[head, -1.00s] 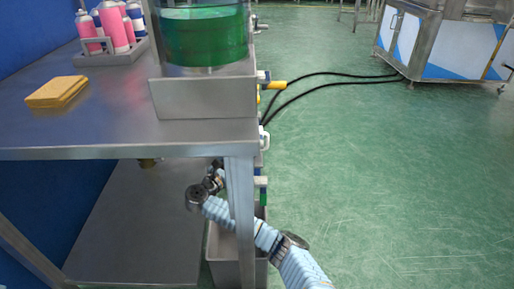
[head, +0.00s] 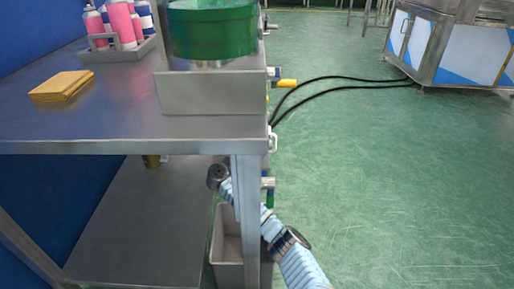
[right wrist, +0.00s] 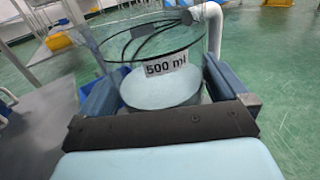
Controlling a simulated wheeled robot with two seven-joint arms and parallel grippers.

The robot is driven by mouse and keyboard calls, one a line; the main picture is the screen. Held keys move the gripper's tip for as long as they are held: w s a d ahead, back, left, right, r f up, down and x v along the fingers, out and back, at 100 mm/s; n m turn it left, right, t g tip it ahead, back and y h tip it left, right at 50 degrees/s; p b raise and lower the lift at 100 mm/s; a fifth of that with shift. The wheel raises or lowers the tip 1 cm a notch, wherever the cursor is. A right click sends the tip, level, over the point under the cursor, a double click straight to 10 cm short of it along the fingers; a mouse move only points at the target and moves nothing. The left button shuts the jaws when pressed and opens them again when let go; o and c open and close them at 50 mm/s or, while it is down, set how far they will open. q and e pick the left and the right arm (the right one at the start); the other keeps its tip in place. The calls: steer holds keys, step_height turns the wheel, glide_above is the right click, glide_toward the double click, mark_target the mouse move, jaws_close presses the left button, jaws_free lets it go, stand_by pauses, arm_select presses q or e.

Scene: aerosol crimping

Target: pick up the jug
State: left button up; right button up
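The clear jug (right wrist: 133,78) with a "500 ml" label shows in the right wrist view. It sits between the two fingers of my right gripper (right wrist: 165,92), one on each side of its wall. Its round rim is near the top of the view and its pale bottom shows through. Whether the fingers press on it is not clear. In the head view my right arm reaches behind the table leg, and the jug and gripper fingers cannot be made out there. My left gripper is out of view.
A steel table (head: 110,120) with a front leg (head: 248,215) stands beside my right arm. A green tank (head: 212,30) sits on it in a steel stand. A grey bin (head: 228,245) stands below. A white pipe (right wrist: 214,30) is close behind the jug. Open floor lies right.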

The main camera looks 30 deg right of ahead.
steer(key=c, duration=0.9)
steer(key=shift+c, duration=0.5)
steer(key=shift+r, duration=0.15)
